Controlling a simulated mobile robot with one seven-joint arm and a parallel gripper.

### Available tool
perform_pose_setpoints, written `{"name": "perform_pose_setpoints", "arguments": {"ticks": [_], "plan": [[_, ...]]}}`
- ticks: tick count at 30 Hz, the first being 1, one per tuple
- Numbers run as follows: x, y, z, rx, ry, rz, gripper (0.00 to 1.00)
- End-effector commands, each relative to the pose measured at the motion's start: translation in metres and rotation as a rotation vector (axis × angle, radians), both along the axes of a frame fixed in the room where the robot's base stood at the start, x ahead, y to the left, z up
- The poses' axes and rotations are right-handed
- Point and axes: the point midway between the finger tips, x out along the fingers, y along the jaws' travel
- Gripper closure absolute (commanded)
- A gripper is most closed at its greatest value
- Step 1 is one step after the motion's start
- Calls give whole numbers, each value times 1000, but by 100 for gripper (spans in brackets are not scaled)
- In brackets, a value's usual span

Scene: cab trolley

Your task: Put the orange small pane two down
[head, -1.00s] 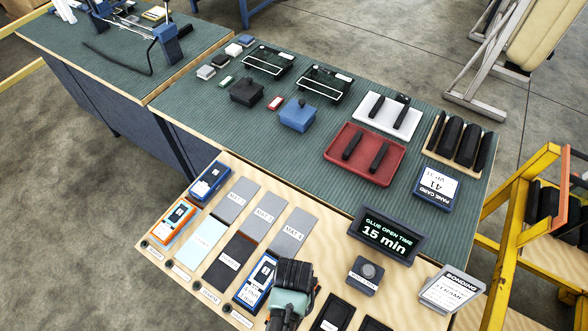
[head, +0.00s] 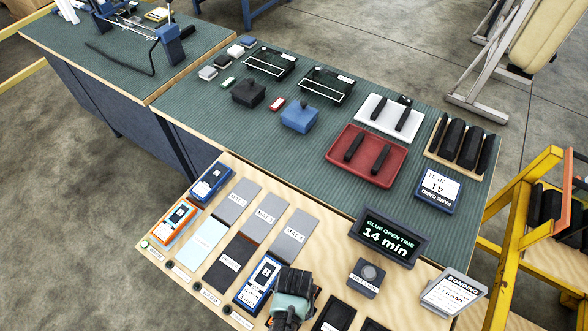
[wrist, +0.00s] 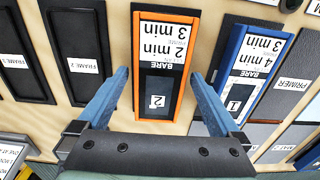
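The orange small pane two (wrist: 166,112) lies flat on the light wood board in the wrist view. My gripper (wrist: 160,75) is open, with one blue finger on each side of the pane. A gap shows between each finger and the frame, so it is not gripped. In the head view my gripper's body (head: 291,303) covers most of this pane, and only a bit of orange edge shows. The fingertips are hidden there.
Blue pane 1 (wrist: 241,80) lies close beside the right finger. The glue timer (head: 388,238) reads 14 min. Another orange pane (head: 176,222) lies at the board's left end.

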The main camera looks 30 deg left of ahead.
Motion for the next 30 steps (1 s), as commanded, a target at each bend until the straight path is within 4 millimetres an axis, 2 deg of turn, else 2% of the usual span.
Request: {"name": "perform_pose_setpoints", "arguments": {"ticks": [5, 10, 24, 30], "plan": [[0, 0, 1, 0, 0, 0, 0], [1, 0, 12, 1, -1, 0, 0], [0, 0, 95, 1, -3, 0, 0], [0, 0, 118, 0, -1, 0, 0]]}}
